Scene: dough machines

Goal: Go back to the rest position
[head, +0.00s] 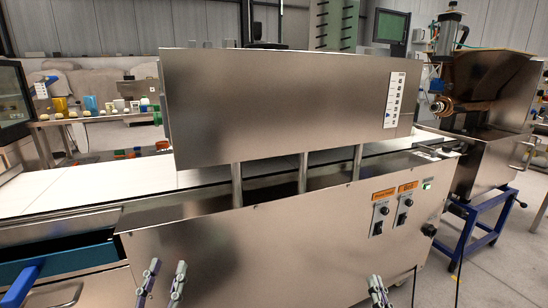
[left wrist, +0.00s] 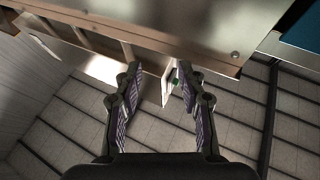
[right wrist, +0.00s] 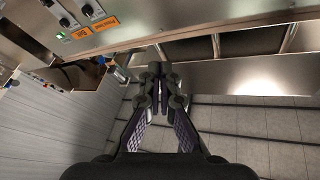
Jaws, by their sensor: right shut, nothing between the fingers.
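My left gripper (head: 161,280) is low in the head view, in front of the steel machine's front panel. Its two fingers stand apart with nothing between them, as the left wrist view (left wrist: 160,88) also shows. My right gripper (head: 379,290) is at the bottom edge of the head view, right of the left one, in front of the same panel. Its fingertips are together and hold nothing; the right wrist view (right wrist: 160,75) shows them closed. The steel dough machine (head: 230,255) stands directly ahead of both grippers.
A white conveyor belt (head: 65,192) runs under the machine's steel hood (head: 280,100). Switches with orange labels (head: 383,195) sit on the front panel at right. A blue handle (head: 22,282) is at lower left. Another machine on a blue frame (head: 480,225) stands at right.

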